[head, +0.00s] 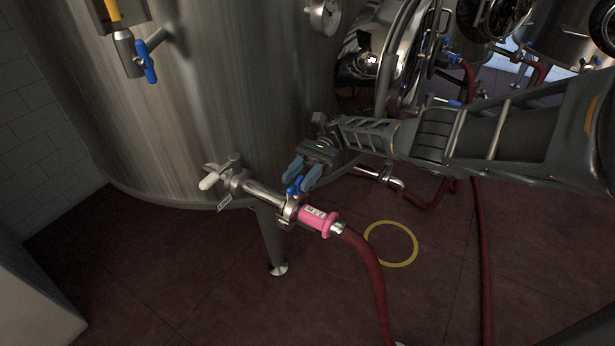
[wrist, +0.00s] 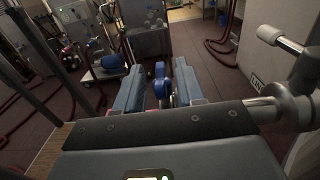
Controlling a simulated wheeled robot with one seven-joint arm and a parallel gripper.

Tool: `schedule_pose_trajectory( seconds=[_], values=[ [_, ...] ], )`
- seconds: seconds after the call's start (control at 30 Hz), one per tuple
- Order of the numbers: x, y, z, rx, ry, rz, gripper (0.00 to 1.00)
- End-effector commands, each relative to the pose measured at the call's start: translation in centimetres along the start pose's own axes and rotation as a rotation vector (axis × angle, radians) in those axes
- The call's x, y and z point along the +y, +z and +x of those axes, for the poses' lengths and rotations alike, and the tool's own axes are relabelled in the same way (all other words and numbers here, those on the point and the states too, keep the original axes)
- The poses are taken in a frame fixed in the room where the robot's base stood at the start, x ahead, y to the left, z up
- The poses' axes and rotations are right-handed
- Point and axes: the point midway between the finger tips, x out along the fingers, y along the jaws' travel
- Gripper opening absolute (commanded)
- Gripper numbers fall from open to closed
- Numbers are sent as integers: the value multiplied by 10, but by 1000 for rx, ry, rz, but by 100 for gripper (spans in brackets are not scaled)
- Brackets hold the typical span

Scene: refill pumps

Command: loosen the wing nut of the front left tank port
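The front left tank port is a steel pipe (head: 262,194) low on the big tank. A clamp with a blue wing nut (head: 294,187) joins it to a pink hose end (head: 318,219). My gripper (head: 302,180), with blue-grey fingers, is right at the wing nut from above. In the wrist view the blue wing nut (wrist: 160,74) sits between the two spread fingers of my gripper (wrist: 160,70), with narrow gaps at its sides. The gripper is open. The clamp's lower part is hidden by the gripper in the wrist view.
A white-handled valve (head: 213,177) and a hanging tag (head: 224,203) sit left of the clamp on the port. A red hose (head: 370,265) runs down to the floor. A tank leg (head: 273,240) stands below. A yellow floor ring (head: 391,262) lies on clear red floor.

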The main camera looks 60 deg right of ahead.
Motion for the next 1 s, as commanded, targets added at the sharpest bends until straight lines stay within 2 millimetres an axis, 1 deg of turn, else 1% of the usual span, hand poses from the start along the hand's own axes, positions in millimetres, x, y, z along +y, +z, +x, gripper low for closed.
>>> schedule_pose_trajectory(
  seconds=[0.03,0.2,0.4,0.6,1.0],
  values=[
    [0,-7,-7,4,0,0,38],
    [0,-7,-23,3,1,1,38],
    [0,-4,-35,2,1,1,38],
    [1,-1,-39,-1,0,3,38],
    [1,0,-39,-1,0,3,38]
  ],
)
